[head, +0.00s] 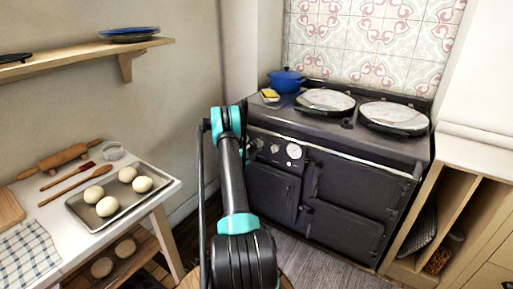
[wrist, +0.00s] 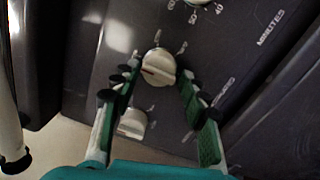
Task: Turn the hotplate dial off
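A cream dial (wrist: 158,67) with a dark pointer line stands on the dark stove front in the wrist view. The line points to the left and slightly up. My gripper (wrist: 154,80) is open, with one green-padded fingertip on each side of this dial. I cannot tell whether the pads touch it. My fingers are hard to make out there.
A round white timer face (head: 293,151) is to the right of the dial. On the stove top are a blue pot (head: 287,82) and two round lids. A white table (head: 150,205) with a tray of dough balls stands at left; wooden shelving (head: 450,215) is at right.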

